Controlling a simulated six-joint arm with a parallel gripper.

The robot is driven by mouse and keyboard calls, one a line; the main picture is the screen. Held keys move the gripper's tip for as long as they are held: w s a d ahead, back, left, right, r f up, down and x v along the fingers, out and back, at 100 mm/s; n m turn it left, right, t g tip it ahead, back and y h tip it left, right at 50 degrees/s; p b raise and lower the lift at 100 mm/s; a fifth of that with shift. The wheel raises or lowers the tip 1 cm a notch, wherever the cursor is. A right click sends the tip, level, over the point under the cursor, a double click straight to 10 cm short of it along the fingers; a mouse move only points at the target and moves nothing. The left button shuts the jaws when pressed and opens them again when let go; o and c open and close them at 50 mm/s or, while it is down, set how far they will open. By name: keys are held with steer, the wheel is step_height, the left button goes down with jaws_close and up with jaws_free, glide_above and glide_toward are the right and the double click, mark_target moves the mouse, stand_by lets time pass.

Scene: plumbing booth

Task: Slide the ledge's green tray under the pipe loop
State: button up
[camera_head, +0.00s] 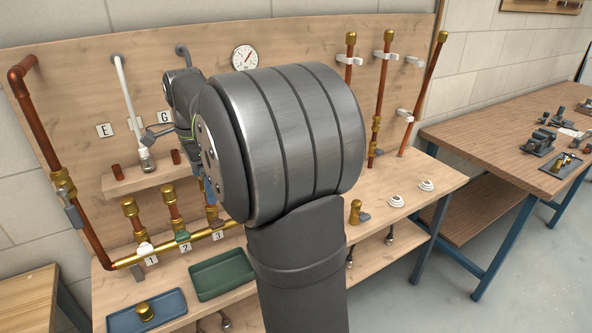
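The green tray (222,276) lies flat on the wooden ledge (107,292), in front of the brass pipe run near plates 2 and 3. It looks empty, and my arm stands close to its right edge. The pipe loop shows as a copper pipe (92,240) coming down the left side and joining a low horizontal brass pipe (128,261) behind the tray. My gripper (150,134) is up near the back panel, left of plate G and well above the tray. It is small and partly merged with the fittings there, so its opening is unclear.
A blue tray (118,323) holding a brass fitting (145,311) is left of the green tray. Brass valves (131,212) rise from the low pipe. A small shelf (150,180) is above them. My large arm links hide the bench middle. White rings (397,200) lie at right.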

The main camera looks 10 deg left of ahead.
steer(key=c, duration=1)
steer(key=shift+f, duration=0.15)
steer(key=c, duration=0.4)
steer(key=a+f, duration=0.1)
steer(key=f, duration=0.1)
steer(key=s+a+f, duration=0.1)
steer(key=f, duration=0.1)
steer(key=s+a+f, duration=0.1)
steer(key=f, duration=0.1)
steer(key=shift+f, duration=0.2)
steer(key=c, duration=0.7)
steer(key=s+a+f, duration=0.1)
steer(key=s+f, duration=0.1)
steer(key=f, duration=0.2)
steer(key=s+a+f, duration=0.1)
steer(key=s+f, duration=0.1)
steer(key=f, duration=0.3)
steer(key=s+a+f, duration=0.1)
steer(key=s+f, duration=0.1)
steer(key=f, duration=0.2)
steer(key=shift+s+a+f, duration=0.1)
steer(key=shift+a+f, duration=0.25)
jaws_close()
step_height(320, 180, down, 10)
steer(key=shift+a+f, duration=0.1)
steer(key=shift+f, duration=0.1)
